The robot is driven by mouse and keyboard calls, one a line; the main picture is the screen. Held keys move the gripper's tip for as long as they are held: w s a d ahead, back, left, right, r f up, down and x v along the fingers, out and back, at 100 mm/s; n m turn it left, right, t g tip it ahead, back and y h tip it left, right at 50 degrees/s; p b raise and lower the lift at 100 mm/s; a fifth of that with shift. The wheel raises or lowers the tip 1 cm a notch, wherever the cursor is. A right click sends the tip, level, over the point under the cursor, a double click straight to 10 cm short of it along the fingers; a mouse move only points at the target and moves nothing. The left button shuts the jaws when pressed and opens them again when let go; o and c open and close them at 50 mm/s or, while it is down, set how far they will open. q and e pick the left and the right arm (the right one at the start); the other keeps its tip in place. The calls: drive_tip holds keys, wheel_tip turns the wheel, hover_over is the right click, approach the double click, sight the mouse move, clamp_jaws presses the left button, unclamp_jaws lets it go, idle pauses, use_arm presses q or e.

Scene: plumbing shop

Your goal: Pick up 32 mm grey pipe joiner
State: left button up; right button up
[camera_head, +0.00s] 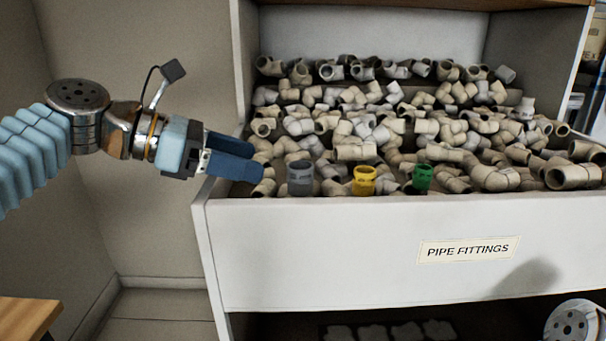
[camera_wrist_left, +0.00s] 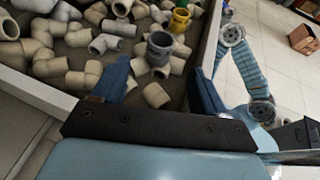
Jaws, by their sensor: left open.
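The grey pipe joiner (camera_head: 300,178) stands upright near the front left of the open drawer, just behind its front panel. It also shows in the left wrist view (camera_wrist_left: 160,46), ahead of my fingers and roughly between their lines. My left gripper (camera_head: 262,158) comes in from the left above the drawer's left side. Its blue fingers are open and empty, pointing at the grey joiner with a short gap between. In the left wrist view the fingers (camera_wrist_left: 157,82) are spread apart. My right gripper is not in view.
A yellow joiner (camera_head: 364,181) and a green joiner (camera_head: 422,179) stand to the right of the grey one. Many beige fittings (camera_head: 355,152) are heaped behind and around them. The white drawer front (camera_head: 350,250) carries a "PIPE FITTINGS" label (camera_head: 467,249). The cabinet's side wall (camera_head: 243,60) rises behind my left gripper.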

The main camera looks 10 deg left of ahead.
sight(288, 170)
use_arm(q)
drive_tip(key=x, duration=1)
drive_tip(key=shift+f, duration=0.1)
drive_tip(key=c, duration=1)
drive_tip(key=shift+c, duration=0.2)
